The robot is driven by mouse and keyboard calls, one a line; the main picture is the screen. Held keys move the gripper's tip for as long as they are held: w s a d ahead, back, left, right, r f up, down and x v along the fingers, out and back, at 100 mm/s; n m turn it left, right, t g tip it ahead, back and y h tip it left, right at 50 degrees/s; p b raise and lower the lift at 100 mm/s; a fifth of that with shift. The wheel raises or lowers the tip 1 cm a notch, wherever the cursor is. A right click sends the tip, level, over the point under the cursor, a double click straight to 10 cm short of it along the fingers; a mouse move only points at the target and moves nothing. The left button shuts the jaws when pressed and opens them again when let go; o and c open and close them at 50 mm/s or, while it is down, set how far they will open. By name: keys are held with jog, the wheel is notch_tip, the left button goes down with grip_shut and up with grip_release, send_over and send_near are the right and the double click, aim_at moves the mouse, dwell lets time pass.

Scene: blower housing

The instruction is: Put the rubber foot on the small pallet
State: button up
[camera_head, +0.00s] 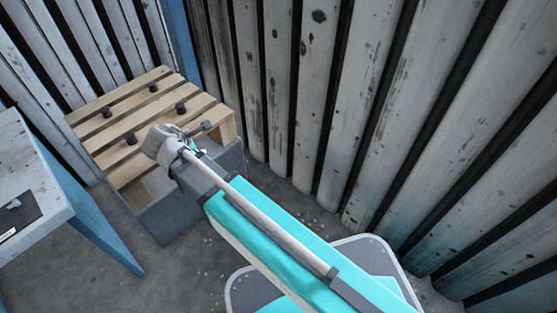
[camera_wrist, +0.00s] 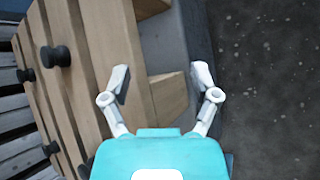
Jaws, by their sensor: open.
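The small pallet (camera_head: 120,178) is light wood with spaced slats, at the left of the head view. Several short black rubber feet stand upright on its slats, one of them a rubber foot (camera_head: 153,87) near the back. In the wrist view the pallet (camera_wrist: 105,40) fills the left half, with a rubber foot (camera_wrist: 56,55) left of my fingers. My gripper (camera_wrist: 160,77) is open and empty, its fingers over the pallet's edge. In the head view, my wrist partly hides the pallet's right side.
The pallet rests on a grey box-like base (camera_head: 165,220). A table (camera_head: 45,170) with blue sides stands at the left, bearing a dark plate (camera_head: 20,215) with a small grey part. Slatted walls (camera_head: 340,90) close the back and right. Bare floor (camera_wrist: 270,80) lies right of the pallet.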

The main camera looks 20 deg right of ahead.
jog(key=s+d+f+m+g+y, duration=0.1)
jog(key=s+d+m+g, duration=0.1)
jog(key=d+m, duration=0.5)
jog(key=s+d+f+m+g+y, duration=0.2)
jog(key=s+d+m, duration=0.2)
jog(key=d+m, duration=0.2)
jog(key=s+d+f+m+g+y, duration=0.1)
jog(key=s+d+f+m+g, duration=0.1)
jog(key=d+m, duration=0.5)
jog(key=s+d+g, duration=0.1)
jog(key=d, duration=0.2)
jog(key=shift+s+d+m+y, duration=0.15)
jog(key=shift+s+m+y, duration=0.15)
jog(key=shift+r, duration=0.1)
notch_tip(320, 180, up, 17)
jog(key=p, duration=1.7)
jog(key=shift+f, duration=0.2)
